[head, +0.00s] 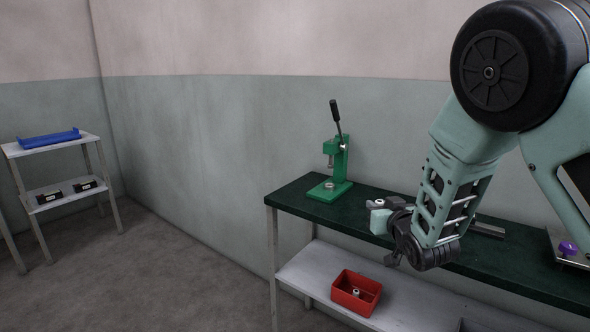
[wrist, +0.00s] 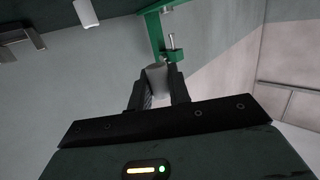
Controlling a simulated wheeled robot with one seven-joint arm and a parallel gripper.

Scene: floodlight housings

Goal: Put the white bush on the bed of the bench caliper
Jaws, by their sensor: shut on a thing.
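My gripper (wrist: 158,88) is shut on a pale bush (wrist: 157,74), which shows as a light grey-white cylinder between the dark fingertips in the wrist view. In the head view my gripper (head: 379,204) is over the dark green bench, pointing left toward the press, with the pale top of the bush showing between its fingers. A grey metal bar (head: 488,229), likely part of the bench caliper, lies on the bench to the right, mostly hidden behind my arm. A grey metal piece with jaws (wrist: 20,36) at the wrist view's upper left may also be the caliper; its bed cannot be made out.
A green lever press (head: 336,165) stands at the bench's left end, a small ring on its base. A red bin (head: 343,299) is on the lower shelf. A purple-knobbed item (head: 567,248) is far right.

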